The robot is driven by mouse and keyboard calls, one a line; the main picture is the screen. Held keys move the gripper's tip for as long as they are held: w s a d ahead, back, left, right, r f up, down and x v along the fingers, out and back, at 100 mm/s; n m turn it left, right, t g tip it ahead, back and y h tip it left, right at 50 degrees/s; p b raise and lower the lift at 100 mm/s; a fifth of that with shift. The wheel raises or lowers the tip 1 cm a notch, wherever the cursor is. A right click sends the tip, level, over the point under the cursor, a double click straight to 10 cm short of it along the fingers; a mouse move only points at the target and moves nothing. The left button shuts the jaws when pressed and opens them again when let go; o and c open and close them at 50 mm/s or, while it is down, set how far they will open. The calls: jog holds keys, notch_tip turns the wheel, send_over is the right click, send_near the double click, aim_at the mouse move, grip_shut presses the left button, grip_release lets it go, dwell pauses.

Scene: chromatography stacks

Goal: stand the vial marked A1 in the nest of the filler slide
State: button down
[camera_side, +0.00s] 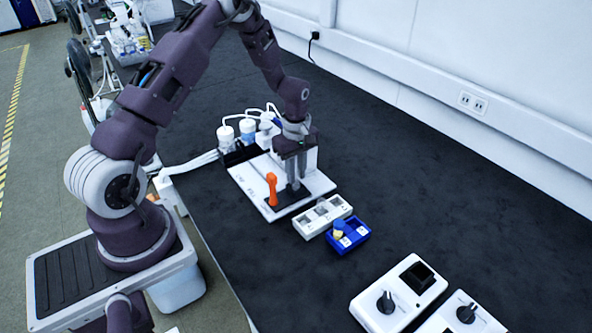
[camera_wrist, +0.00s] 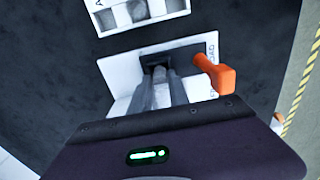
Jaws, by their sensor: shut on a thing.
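My gripper (camera_side: 293,183) points down at the dark slide (camera_side: 284,201) of the filler, beside its upright orange handle (camera_side: 271,190). In the wrist view, the fingertips (camera_wrist: 159,73) are close together at the dark slide (camera_wrist: 185,55), left of the orange handle (camera_wrist: 215,73). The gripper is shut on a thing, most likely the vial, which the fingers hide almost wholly. I cannot read any A1 mark, and I cannot tell whether the vial touches the nest floor.
The filler's white base plate (camera_side: 248,181) bears lettering. In front of it stand a white rack (camera_side: 307,229) with square wells and a blue rack (camera_side: 352,243) with a blue and yellow piece. White boxes with black knobs (camera_side: 386,301) are at front right. Open dark tabletop lies right.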

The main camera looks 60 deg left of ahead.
jog(key=shift+f, duration=0.6)
jog(key=c, duration=1.2)
grip_release()
jog(key=shift+o, duration=0.2)
jog(key=shift+r, duration=4.05)
